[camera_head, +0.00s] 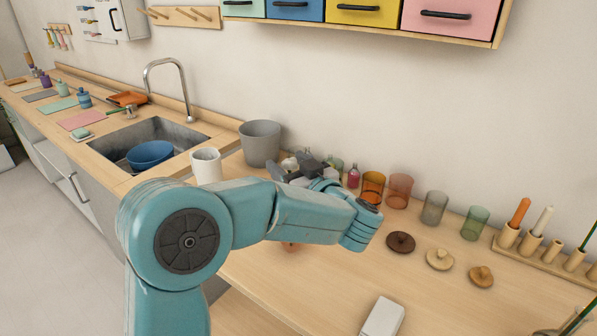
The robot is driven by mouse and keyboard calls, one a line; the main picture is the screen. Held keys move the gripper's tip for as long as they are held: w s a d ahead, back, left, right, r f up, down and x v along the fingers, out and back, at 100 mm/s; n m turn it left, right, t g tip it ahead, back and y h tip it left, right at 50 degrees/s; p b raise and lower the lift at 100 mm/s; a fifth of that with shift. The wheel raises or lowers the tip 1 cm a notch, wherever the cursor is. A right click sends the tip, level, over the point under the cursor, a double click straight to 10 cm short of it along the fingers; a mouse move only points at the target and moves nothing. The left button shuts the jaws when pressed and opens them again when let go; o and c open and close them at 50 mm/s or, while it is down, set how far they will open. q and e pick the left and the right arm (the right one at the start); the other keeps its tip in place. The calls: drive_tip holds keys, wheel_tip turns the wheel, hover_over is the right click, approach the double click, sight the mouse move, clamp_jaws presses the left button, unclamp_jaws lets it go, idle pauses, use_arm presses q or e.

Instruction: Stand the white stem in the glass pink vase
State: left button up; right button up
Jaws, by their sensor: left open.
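My left arm crosses the picture from the lower left, and its wrist folds back so that my left gripper (300,165) is over the back of the counter, beside the grey bin. Its jaws are open, but my own arm partly covers them. A small pink glass vase (353,177) stands just right of the gripper, near the wall, with its lower part close to my wrist. I cannot make out a white stem for certain; small whitish shapes around the gripper are too small to tell. My right gripper is not in view.
Tinted glasses, orange (372,187), brownish pink (398,190), grey (434,207) and green (475,222), line the wall side. Several round lids (440,259) lie before them. A wooden holder (528,247) carries candle-like sticks. A white cup (206,166) and grey bin (260,144) stand left.

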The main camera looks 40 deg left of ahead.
use_arm(q)
drive_tip(key=b+v, duration=0.1)
drive_tip(key=v, duration=1.5)
drive_tip(key=shift+r, duration=0.1)
